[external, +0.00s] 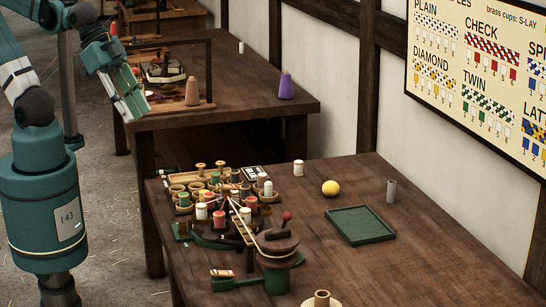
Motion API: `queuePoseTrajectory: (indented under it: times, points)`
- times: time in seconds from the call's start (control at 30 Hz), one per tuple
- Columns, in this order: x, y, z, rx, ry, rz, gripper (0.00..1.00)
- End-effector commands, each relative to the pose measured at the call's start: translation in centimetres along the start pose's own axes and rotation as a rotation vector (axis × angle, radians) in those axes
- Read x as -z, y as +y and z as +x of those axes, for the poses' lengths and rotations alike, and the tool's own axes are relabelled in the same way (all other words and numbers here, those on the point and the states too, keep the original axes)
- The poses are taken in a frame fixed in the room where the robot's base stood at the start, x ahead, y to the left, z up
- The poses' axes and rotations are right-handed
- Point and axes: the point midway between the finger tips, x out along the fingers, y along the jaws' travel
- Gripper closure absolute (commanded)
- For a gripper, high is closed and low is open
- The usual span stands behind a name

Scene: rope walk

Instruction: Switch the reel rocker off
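A brown round reel (279,242) sits on a green stand on the near table, with pale cord running to it. A lever with a red knob (287,216) stands at its top. A small rocker-like piece with an orange and pale top (222,273) is on a green arm to the left of the reel; I cannot tell for certain that it is the reel rocker, nor its on or off position. My gripper (134,104) is raised at upper left, well away from the reel, beside the far table. Its fingers are too small to tell open from shut.
Several bobbins and cups (217,200) crowd the area behind the reel. A green tray (360,225), a yellow ball (330,188) and a grey cylinder (391,191) stand to the right. The near table's (430,265) right front is clear. A pattern chart (480,75) hangs on the wall.

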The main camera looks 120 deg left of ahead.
Motion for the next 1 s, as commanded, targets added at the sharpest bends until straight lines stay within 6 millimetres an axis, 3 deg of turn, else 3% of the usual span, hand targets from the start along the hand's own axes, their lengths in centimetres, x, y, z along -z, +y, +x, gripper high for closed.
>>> queuePoseTrajectory:
  times: [0.47,1.0]
  points:
    - [4.8,1.5,2.4,-0.006,-0.093,-0.119,0.72]
    - [9.8,3.6,7.3,0.009,-0.209,-0.264,0.72]
